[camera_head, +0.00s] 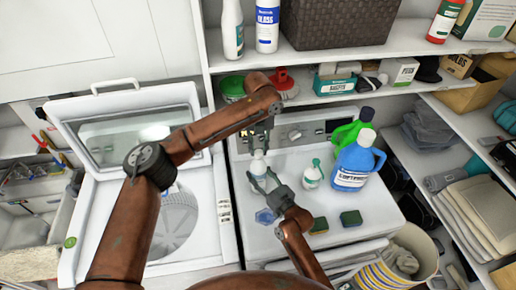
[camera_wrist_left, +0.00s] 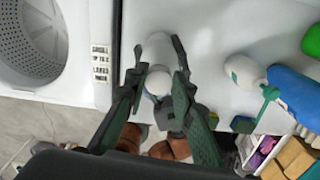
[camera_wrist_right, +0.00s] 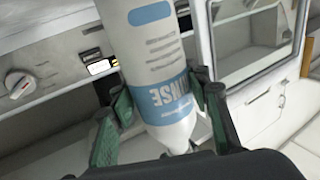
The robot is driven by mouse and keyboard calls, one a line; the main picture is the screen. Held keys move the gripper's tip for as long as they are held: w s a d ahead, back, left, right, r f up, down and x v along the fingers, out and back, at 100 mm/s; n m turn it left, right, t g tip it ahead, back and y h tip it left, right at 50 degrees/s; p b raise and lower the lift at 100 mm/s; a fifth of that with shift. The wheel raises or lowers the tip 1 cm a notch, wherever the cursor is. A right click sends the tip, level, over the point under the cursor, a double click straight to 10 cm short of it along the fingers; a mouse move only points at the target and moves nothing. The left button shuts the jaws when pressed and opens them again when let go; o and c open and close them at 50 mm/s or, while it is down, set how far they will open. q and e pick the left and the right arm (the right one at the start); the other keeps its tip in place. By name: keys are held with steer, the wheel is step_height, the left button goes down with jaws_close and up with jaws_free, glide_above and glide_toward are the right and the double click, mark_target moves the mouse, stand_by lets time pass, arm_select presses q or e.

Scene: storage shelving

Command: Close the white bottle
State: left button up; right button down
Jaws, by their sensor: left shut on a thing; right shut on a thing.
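In the right wrist view the bottle (camera_wrist_right: 150,50) shows a blue and grey label reading "RINSE". My right gripper (camera_head: 265,183) is shut on the bottle's body, with its fingers on both sides in the right wrist view (camera_wrist_right: 160,95). My left gripper (camera_head: 257,142) is above the bottle's top. In the left wrist view its fingers (camera_wrist_left: 160,88) are shut around a round white cap (camera_wrist_left: 158,83). I cannot tell whether the cap is seated on the neck.
A small white bottle with a green top (camera_head: 313,176), a blue jug (camera_head: 353,165) and a green bottle (camera_head: 343,132) stand to the right. Two sponges (camera_head: 351,218) (camera_head: 319,226) lie near the front. An open-lidded washer (camera_head: 178,215) is at left. A shelf (camera_head: 300,62) hangs behind.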

arm_select(q)
steer(key=m, duration=0.6)
steer(key=shift+d, duration=0.15)
steer(key=m, duration=0.5)
steer(key=shift+s, duration=0.1)
steer(key=o, duration=0.7)
steer(key=shift+r, duration=2.25)
steer(key=shift+c, duration=0.2)
